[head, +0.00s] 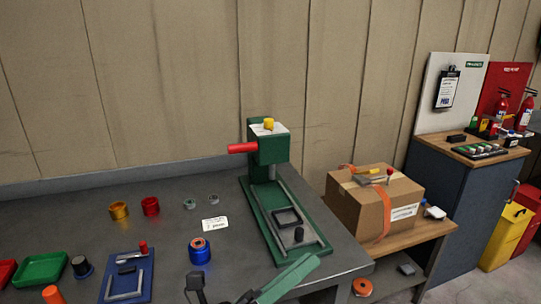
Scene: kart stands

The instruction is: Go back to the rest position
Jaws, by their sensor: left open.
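My left gripper (225,293) shows only in part at the bottom edge of the head view, with dark parts and a green piece beside it. It is open, with nothing seen between its fingers, and sits in front of the blue round part (200,251) with a copper-coloured top. The green press (266,150), with a red handle and yellow knob, stands behind it to the right. My right gripper is not in view.
The grey bench (165,240) holds a blue fixture (126,277), a green tray (40,269), yellow and red rings, and a white card (215,224). A cardboard box (374,203) stands on a wooden stand at right. A dark cabinet (455,200) is beyond it.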

